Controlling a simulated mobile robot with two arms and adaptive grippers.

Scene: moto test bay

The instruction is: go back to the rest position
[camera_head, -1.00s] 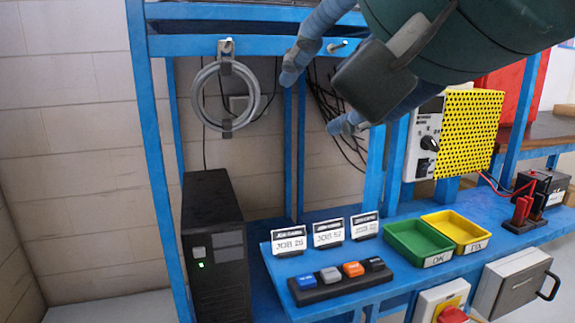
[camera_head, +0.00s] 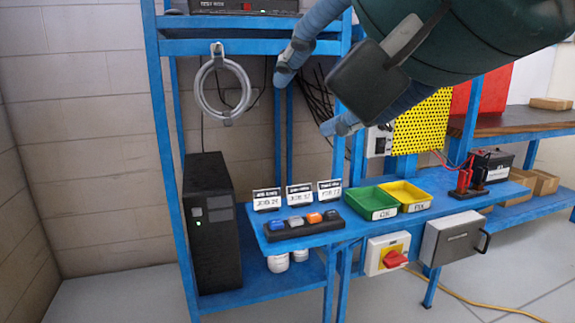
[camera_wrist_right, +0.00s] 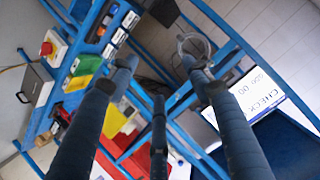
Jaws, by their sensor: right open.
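My right gripper (camera_head: 306,102) hangs in the upper middle of the head view, in front of the blue bench frame. Its blue-grey fingers are spread apart, with nothing between them. In the right wrist view (camera_wrist_right: 158,75) the fingers are also apart and empty, with the bench beyond them. My left gripper is in neither view.
The blue bench (camera_head: 345,232) carries a green tray (camera_head: 372,203), a yellow tray (camera_head: 408,196), a button strip (camera_head: 303,229) and job cards. A black tower (camera_head: 212,225) stands left. A cable coil (camera_head: 220,90) hangs above. Grey floor (camera_head: 120,300) is clear at lower left.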

